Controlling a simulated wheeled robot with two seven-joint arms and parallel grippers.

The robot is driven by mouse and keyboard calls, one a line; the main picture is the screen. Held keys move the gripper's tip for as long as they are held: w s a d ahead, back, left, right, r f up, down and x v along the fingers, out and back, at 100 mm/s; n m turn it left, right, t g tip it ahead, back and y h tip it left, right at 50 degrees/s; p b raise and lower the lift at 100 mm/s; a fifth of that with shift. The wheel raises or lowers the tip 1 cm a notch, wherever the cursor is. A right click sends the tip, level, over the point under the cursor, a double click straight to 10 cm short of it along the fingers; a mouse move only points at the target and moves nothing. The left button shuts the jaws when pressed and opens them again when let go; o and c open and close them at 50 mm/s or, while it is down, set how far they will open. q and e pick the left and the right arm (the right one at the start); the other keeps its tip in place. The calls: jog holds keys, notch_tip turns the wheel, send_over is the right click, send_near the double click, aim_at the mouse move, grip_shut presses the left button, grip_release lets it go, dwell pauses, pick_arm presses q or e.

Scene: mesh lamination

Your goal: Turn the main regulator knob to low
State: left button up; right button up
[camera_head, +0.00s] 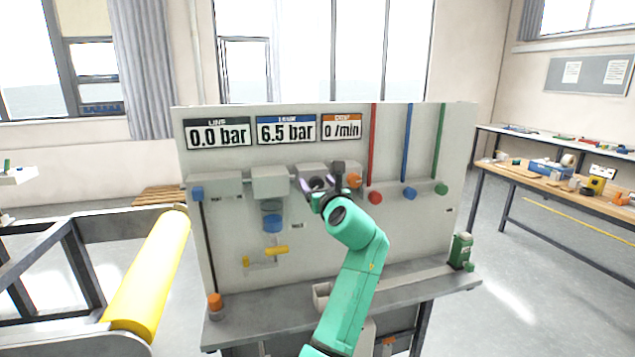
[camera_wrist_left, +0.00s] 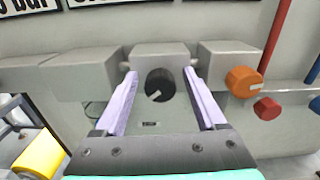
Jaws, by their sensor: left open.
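A round black knob (camera_wrist_left: 160,85), apparently the main regulator knob, sits on the front of a grey box (camera_wrist_left: 158,54) on the panel. Its white mark lies toward the lower left of its face in the left wrist view. The small label below it is too small to read. My left gripper (camera_head: 319,184) is open in front of this box. In the left wrist view its two pale fingers (camera_wrist_left: 160,76) stand on either side of the knob, with gaps between them and it. In the head view the gripper mostly hides the knob. My right gripper is not in view.
An orange knob (camera_wrist_left: 243,82) is on the box to the right, with a red knob (camera_head: 375,198) beyond. Displays above read 0.0 bar (camera_head: 217,133), 6.5 bar (camera_head: 286,131) and 0 /min (camera_head: 341,128). A bench ledge (camera_head: 260,325) runs below; a yellow roller (camera_head: 150,270) stands left.

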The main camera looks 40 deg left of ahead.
pick_arm(q)
grip_shut()
